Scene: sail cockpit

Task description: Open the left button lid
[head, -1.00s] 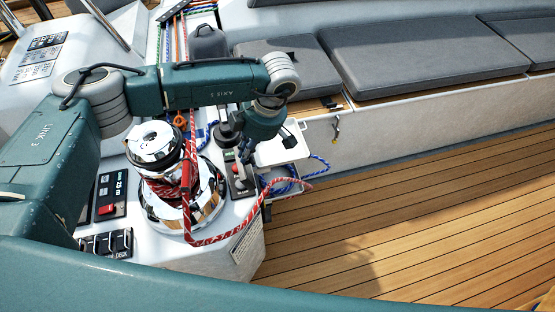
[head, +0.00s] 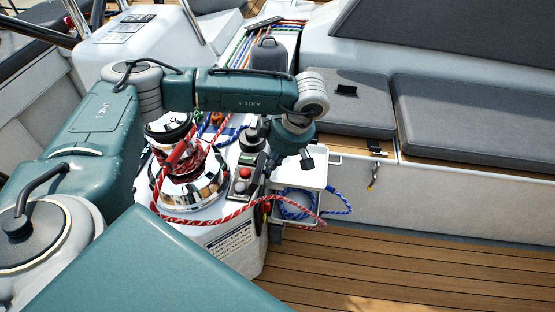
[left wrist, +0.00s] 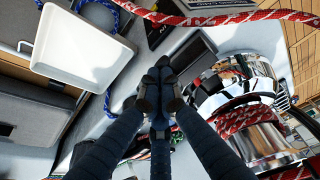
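A small control panel (head: 241,188) with a red button and a green label sits beside the chrome winch in the head view. I cannot clearly make out a separate left button lid; part of the panel is behind my gripper. My left gripper (head: 262,168) points down at the panel's right edge. Whether it touches anything cannot be told. In the left wrist view its dark fingers (left wrist: 160,92) come together at the tips, with nothing visible between them. A dark rectangular plate (left wrist: 194,52) lies just beyond the tips there. My right gripper is not in view.
The chrome winch (head: 205,190) with red rope stands close left of the gripper. A white open bin (head: 318,182) with blue rope is right of it; its pale lid or tray also shows in the left wrist view (left wrist: 82,45). Grey cushions (head: 460,110) line the bench. The teak floor (head: 400,270) is clear.

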